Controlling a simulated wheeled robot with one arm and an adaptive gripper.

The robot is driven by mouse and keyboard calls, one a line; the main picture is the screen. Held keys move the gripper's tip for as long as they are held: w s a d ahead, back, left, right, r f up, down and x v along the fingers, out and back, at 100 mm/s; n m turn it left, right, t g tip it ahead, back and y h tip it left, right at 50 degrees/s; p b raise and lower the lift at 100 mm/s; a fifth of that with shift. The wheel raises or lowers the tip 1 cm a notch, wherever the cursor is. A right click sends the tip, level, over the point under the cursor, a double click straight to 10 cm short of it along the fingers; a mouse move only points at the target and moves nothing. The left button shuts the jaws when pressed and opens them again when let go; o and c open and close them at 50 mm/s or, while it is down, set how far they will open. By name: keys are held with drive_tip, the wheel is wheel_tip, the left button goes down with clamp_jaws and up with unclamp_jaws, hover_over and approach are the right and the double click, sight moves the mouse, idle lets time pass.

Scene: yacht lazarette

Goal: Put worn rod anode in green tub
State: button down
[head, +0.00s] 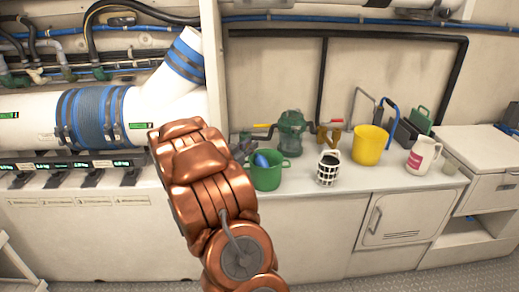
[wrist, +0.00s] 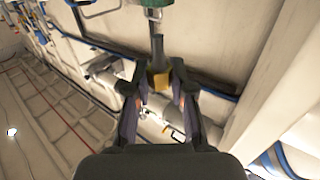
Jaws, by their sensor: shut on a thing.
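My gripper (wrist: 158,95) is shut in the wrist view on a dark grey rod (wrist: 157,48) with a brass-coloured end between the fingers. It looks like the worn rod anode; its narrower part points away from the gripper. The green tub (head: 267,178) stands on the counter in the head view, right of my copper arm, with two side handles and a blue thing (head: 262,161) inside. The gripper and rod cannot be made out in the head view.
On the counter (head: 300,186) stand a green lidded vessel (head: 291,136), a white lattice basket (head: 328,169), a yellow bucket (head: 368,146) and a white jug (head: 422,155). White pipework with blue bands (head: 97,118) fills the left. Bare counter shows in front of the bucket.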

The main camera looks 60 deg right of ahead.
drive_tip(key=shift+s+d+f+p, duration=0.1)
drive_tip(key=shift+d+f, duration=0.55)
drive_tip(key=shift+d, duration=0.25)
drive_tip(key=shift+s+d+f+p, duration=0.1)
drive_tip(key=shift+d+f, duration=0.6)
drive_tip(key=shift+d, duration=0.2)
drive_tip(key=shift+s+d+f+p, duration=0.1)
drive_tip(key=shift+d+f, duration=0.55)
drive_tip(key=shift+d, duration=0.25)
drive_tip(key=shift+f, duration=0.55)
drive_tip(key=c, duration=1)
unclamp_jaws()
drive_tip(key=shift+r, duration=0.7)
drive_tip(key=a+b, duration=0.1)
drive_tip(key=a, duration=1.1)
drive_tip(key=shift+s+f, duration=0.15)
drive_tip(key=shift+s, duration=0.05)
